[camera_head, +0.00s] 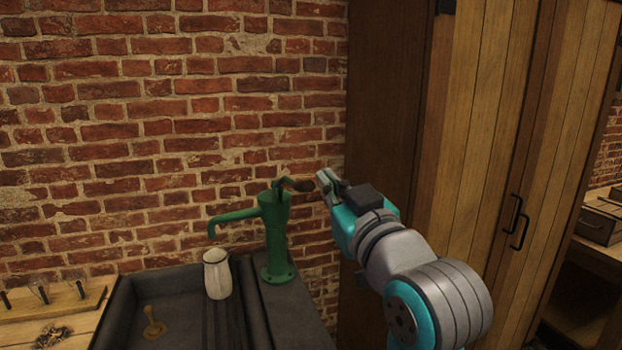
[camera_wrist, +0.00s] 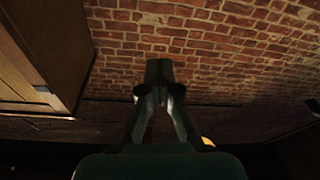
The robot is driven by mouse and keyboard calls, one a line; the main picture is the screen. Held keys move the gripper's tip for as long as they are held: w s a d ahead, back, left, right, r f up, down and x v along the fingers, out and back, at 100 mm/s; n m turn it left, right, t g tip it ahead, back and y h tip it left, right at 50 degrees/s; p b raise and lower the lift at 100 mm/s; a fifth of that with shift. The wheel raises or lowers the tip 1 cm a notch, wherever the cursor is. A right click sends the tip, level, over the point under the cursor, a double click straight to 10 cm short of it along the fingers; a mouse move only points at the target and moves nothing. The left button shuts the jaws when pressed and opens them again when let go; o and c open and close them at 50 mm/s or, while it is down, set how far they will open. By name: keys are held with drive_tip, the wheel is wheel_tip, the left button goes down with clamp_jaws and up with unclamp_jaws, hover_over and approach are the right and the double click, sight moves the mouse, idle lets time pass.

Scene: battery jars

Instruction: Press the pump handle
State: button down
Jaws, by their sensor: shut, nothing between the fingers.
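A green hand pump (camera_head: 276,232) stands upright on the dark counter beside the sink, with its spout pointing left. Its pump handle (camera_head: 298,185) reaches out to the right from the top and ends in a dark grip. My gripper (camera_head: 324,181) is at the right end of the handle, close to the grip; I cannot tell whether they touch. In the wrist view my gripper (camera_wrist: 159,75) is shut with its fingertips together and nothing between them. The pump does not show clearly in the wrist view.
A white jug (camera_head: 217,273) stands at the sink's right side, below and near the spout. A dark sink (camera_head: 122,318) holds a small brass-coloured object (camera_head: 153,323). A brick wall (camera_head: 150,130) is close behind the pump. A tall wooden cabinet (camera_head: 480,130) stands to the right.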

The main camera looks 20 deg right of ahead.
drive_tip(key=w+f, duration=0.2)
drive_tip(key=w, duration=0.7)
drive_tip(key=shift+w, duration=0.15)
idle(0.5)
drive_tip(key=shift+f, duration=0.15)
